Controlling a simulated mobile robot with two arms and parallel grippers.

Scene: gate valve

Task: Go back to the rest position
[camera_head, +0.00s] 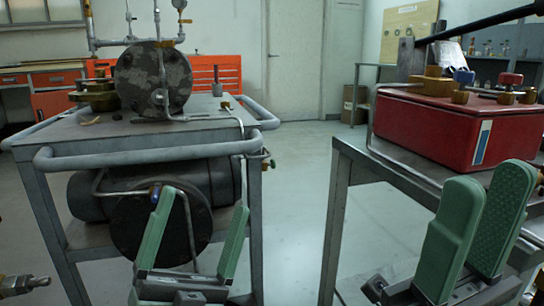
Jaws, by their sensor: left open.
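My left gripper (204,200) is open and empty, with green fingers spread wide. It shows low in front of the left cart (130,135), and its fingers overlap the dark cylinder on the cart's lower shelf in the picture. My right gripper (488,178) is at the lower right, in front of the right table (345,170). Its two green fingers stand apart, nothing shows between them, and the textured pad of the farther finger is visible. Its fingertips overlap the front of the red box in the picture; I cannot tell the distance.
A dark round tank (153,80) with pipes and brass fittings (95,95) stands on the left cart. A dark cylinder (135,228) lies below. A red box (425,125) carries several brass valves (440,85). Clear floor (305,190) runs between cart and table towards the door (296,60).

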